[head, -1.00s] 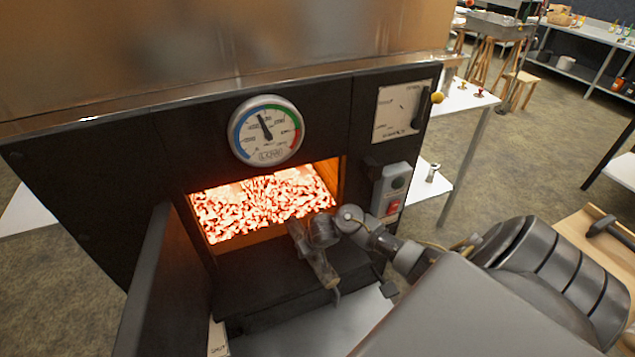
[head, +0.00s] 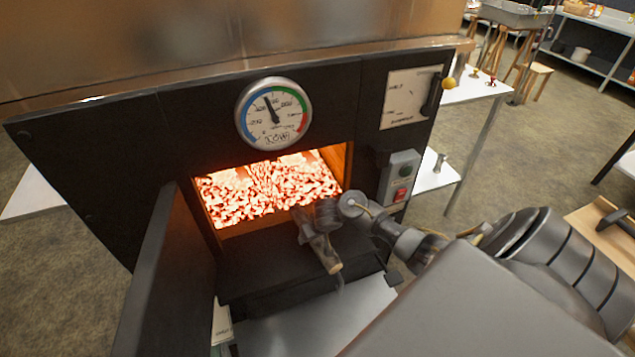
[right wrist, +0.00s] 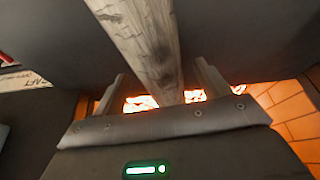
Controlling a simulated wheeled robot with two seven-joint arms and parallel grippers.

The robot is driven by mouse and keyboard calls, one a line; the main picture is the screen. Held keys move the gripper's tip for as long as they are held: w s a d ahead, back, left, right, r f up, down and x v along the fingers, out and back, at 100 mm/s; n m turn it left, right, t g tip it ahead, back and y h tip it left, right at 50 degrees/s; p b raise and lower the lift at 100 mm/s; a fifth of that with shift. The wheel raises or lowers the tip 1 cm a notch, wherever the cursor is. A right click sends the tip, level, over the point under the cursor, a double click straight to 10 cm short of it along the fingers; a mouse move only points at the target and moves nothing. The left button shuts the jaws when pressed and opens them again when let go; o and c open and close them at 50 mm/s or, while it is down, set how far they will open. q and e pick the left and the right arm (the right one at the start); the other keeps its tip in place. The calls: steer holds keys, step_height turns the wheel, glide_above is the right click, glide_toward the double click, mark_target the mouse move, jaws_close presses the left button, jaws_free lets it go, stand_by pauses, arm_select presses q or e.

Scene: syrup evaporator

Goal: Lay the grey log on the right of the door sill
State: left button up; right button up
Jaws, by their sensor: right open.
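The grey log (head: 326,252) is on the right part of the black door sill (head: 262,264), below the firebox opening. Its near end points toward the sill's front edge, and its far end is partly hidden by my gripper. My right gripper (head: 312,222) is at the log's far part, near the opening. In the right wrist view the log (right wrist: 142,38) runs between the two fingers of my open right gripper (right wrist: 162,75), with a gap on each side. I cannot tell whether the log's whole length touches the sill. My left gripper is not in view.
The firebox opening (head: 265,190) glows with embers behind the sill. The open black door (head: 170,270) stands at the left.

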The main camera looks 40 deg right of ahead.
steer(key=shift+r, duration=0.25)
steer(key=p+v, duration=0.3)
steer(key=v, duration=0.1)
steer(key=shift+a+r, duration=0.1)
steer(key=shift+r, duration=0.25)
steer(key=p+v, duration=0.4)
steer(key=v, duration=0.1)
steer(key=shift+s+r, duration=0.1)
steer(key=shift+s, duration=0.1)
steer(key=shift+s+r, duration=0.15)
steer(key=shift+r, duration=0.1)
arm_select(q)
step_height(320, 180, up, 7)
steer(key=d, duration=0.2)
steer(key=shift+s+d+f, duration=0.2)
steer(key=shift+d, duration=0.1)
